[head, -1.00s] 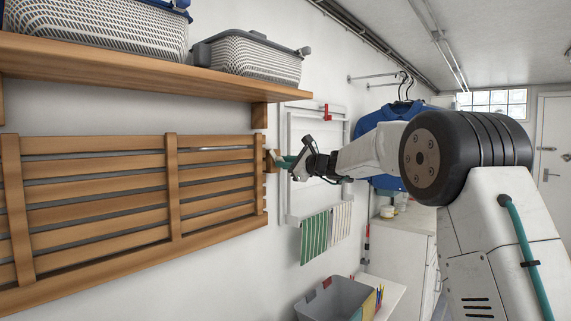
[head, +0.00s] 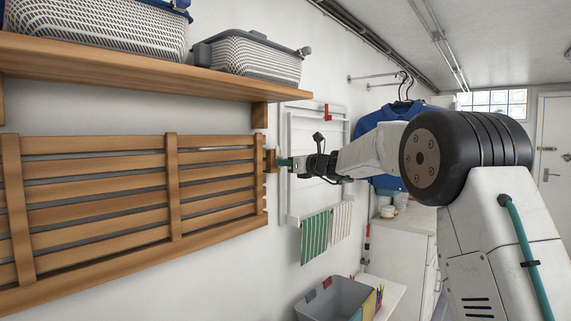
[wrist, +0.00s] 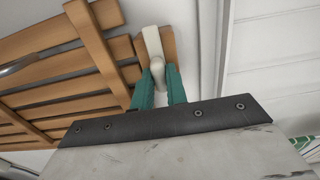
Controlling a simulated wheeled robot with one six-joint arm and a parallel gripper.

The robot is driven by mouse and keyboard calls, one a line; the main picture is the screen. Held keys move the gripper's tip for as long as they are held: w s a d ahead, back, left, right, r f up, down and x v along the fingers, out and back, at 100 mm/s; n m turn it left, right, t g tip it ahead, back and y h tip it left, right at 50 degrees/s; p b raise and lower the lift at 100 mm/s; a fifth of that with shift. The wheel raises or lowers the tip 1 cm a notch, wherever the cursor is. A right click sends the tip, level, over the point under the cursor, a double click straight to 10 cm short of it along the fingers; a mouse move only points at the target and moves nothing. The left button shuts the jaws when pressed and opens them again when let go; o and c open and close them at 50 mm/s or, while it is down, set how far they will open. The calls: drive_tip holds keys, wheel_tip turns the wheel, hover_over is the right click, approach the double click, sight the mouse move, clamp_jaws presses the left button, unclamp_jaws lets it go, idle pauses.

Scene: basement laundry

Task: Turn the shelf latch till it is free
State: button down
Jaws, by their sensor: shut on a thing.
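The slatted wooden shelf (head: 95,215) lies flat against the wall, and its slats also show in the wrist view (wrist: 95,50). The cream latch (wrist: 152,42) sits at the shelf's end, in front of a small wooden block (wrist: 169,46). In the wrist view its bar points up and slightly left. My gripper (wrist: 160,72) has its teal fingers shut on the latch's rounded knob. In the head view my gripper (head: 284,162) reaches the block (head: 271,161) at the shelf's right end. The latch itself is too small to make out there.
A fixed wooden shelf (head: 150,76) with woven baskets (head: 253,58) is above. A white wall frame (head: 318,205) with striped cloths (head: 314,238) is to the right of the latch. A grey bin (head: 335,300) stands below. Blue shirts (head: 385,132) hang behind my arm.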

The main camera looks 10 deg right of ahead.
idle(0.5)
drive_tip(key=c, duration=1.4)
unclamp_jaws()
drive_tip(key=v, duration=0.7)
drive_tip(key=shift+s+d, duration=0.25)
drive_tip(key=shift+d, duration=0.05)
